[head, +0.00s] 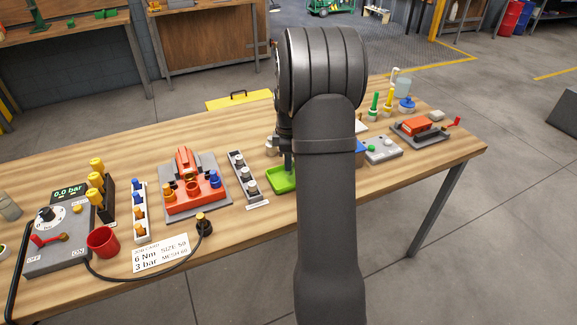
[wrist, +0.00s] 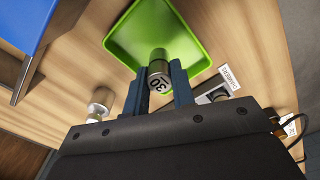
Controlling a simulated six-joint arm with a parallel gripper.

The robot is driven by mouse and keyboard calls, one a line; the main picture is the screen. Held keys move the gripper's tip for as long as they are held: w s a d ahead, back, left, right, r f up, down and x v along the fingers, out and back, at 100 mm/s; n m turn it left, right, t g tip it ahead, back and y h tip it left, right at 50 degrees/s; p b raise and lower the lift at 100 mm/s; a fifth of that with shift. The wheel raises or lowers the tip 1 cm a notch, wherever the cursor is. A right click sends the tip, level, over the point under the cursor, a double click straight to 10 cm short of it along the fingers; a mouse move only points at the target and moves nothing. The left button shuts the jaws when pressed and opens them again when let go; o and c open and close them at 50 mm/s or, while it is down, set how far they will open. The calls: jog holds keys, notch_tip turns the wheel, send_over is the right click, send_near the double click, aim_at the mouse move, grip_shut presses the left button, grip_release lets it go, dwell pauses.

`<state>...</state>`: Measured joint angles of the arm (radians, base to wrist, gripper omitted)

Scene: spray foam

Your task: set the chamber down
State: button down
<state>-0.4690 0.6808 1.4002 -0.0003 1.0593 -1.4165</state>
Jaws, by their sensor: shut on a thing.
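The chamber (wrist: 160,72) is a short metal cylinder marked "30" on its end. In the wrist view it sits between the two dark fingers of my gripper (wrist: 158,80), which is shut on it. Behind it in that view is a green tray (wrist: 122,42), whose visible floor is empty. I cannot tell whether the chamber touches the tray. In the head view the green tray (head: 282,183) is partly behind my arm, and the chamber is hidden. My gripper (head: 287,162) shows there only in part, above the tray.
A grey rack (head: 246,184) with several metal chambers stands left of the tray. A red fixture (head: 190,187) is further left. A pale cylinder (wrist: 100,104) stands near the gripper in the wrist view. A grey box (head: 382,150) lies right of my arm. Bare wood shows in front of the tray.

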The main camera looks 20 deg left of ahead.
jog(key=shift+f, duration=1.35)
jog(key=shift+f, duration=0.1)
jog(key=c, duration=1.2)
grip_release()
notch_tip(320, 180, up, 12)
jog(key=shift+r, duration=0.15)
notch_tip(320, 180, down, 12)
jog(key=shift+f, duration=0.2)
jog(key=shift+r, duration=2.05)
